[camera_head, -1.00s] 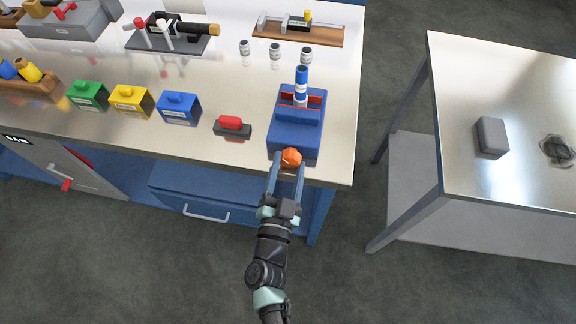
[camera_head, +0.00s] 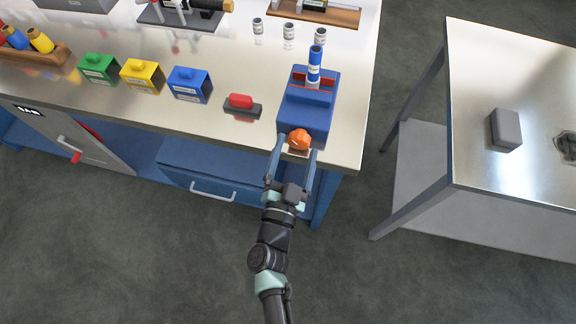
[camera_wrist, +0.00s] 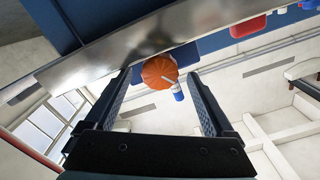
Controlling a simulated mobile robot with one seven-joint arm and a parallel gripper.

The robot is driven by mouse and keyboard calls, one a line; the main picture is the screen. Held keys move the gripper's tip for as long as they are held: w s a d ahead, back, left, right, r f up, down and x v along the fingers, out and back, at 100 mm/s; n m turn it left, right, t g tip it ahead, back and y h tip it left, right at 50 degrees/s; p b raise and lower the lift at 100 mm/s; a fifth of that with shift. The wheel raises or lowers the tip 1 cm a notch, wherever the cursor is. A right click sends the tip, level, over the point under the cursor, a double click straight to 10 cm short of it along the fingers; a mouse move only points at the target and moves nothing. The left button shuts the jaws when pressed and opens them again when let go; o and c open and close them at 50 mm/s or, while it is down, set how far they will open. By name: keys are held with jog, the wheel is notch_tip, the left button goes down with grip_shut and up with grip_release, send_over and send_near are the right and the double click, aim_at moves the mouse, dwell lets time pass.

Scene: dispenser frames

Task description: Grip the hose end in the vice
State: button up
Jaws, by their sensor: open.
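The blue vice (camera_head: 304,117) stands at the front right of the workbench, with red jaw faces (camera_head: 297,84). The hose end (camera_head: 316,63), a blue and white cylinder, stands upright between the jaws; whether they touch it I cannot tell. The orange knob (camera_head: 299,139) is on the vice's front. My gripper (camera_head: 298,146) is open, its two fingers either side of the knob. In the wrist view the knob (camera_wrist: 159,72) lies between the finger ends of my gripper (camera_wrist: 161,78), with visible gaps. Part of the hose end (camera_wrist: 178,93) shows beyond it.
A red-topped dark block (camera_head: 242,104) lies left of the vice, then blue (camera_head: 189,85), yellow (camera_head: 142,74) and green (camera_head: 98,68) boxes. Several small grey cylinders (camera_head: 289,31) stand behind. A separate table (camera_head: 480,150) with a grey block (camera_head: 505,129) is at right.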

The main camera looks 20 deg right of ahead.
jog(key=b+v, duration=0.1)
jog(key=v, duration=1.1)
